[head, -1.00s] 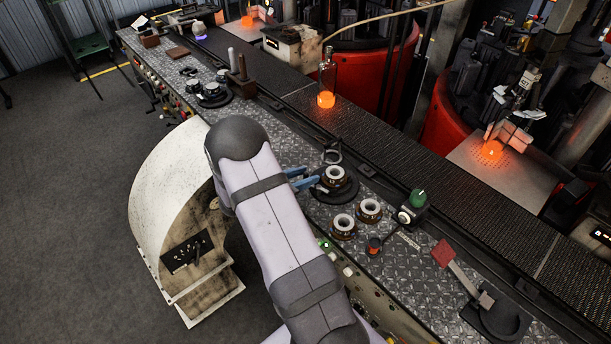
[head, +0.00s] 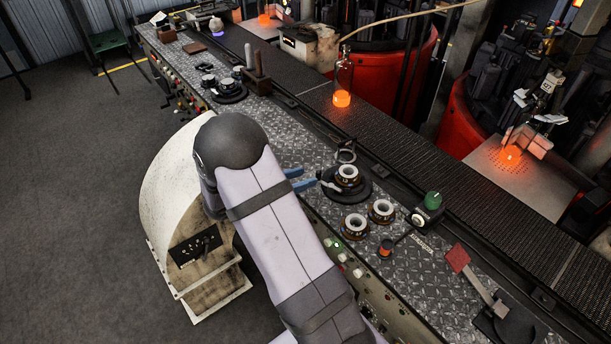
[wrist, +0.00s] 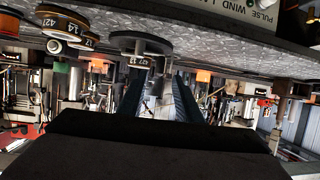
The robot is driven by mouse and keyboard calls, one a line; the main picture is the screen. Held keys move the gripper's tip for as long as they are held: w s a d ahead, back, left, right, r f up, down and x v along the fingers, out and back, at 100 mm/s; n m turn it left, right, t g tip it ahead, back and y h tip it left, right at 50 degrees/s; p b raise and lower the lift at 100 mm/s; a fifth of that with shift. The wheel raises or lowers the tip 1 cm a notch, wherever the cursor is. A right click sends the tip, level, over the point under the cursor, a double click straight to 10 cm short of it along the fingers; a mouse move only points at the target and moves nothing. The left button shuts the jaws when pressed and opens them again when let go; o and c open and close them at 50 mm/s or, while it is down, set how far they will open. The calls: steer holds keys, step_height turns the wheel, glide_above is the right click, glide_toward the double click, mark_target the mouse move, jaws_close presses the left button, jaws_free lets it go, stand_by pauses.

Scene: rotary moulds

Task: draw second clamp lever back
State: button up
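My gripper (head: 307,180) shows two blue fingers in the head view, beside the near-left edge of a black round clamp base (head: 356,195). A small pale, lever-like piece (head: 331,185) sticks out from the base towards the fingers. My forearm hides much of the gripper in the head view.
Two more rings (head: 355,224) stand near the base, with a green-knobbed box (head: 429,207) to their right. Another black base with rings (head: 229,93) is farther up the bench.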

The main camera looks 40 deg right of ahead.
mark_target(317, 173)
steer(key=d+h+b, duration=0.1)
steer(key=b, duration=0.2)
steer(key=s+d+f+t+h+b, duration=0.1)
steer(key=d+b, duration=0.1)
steer(key=b, duration=0.1)
steer(key=shift+s+f+n+t, duration=0.1)
steer(key=shift+n+t, duration=0.2)
steer(key=t+b, duration=0.1)
steer(key=b, duration=0.1)
steer(key=h+b, duration=0.1)
steer(key=b, duration=0.1)
steer(key=shift+s+d+n+t, duration=0.15)
steer(key=shift+d+n+t, duration=0.15)
steer(key=shift+d+t, duration=0.1)
steer(key=shift+n+t+h+b, duration=0.3)
steer(key=shift+t+b, duration=0.5)
steer(key=shift+b, duration=0.1)
steer(key=shift+w+f+n+t, duration=0.4)
steer(key=shift+f+n, duration=0.2)
steer(key=shift+n, duration=0.1)
steer(key=shift+w+d+r, duration=0.1)
steer(key=shift+w+d, duration=0.15)
steer(key=shift+d, duration=0.35)
steer(key=shift+p+x, duration=0.8)
steer(key=shift+x, duration=2.15)
steer(key=shift+f, duration=0.25)
jaws_close()
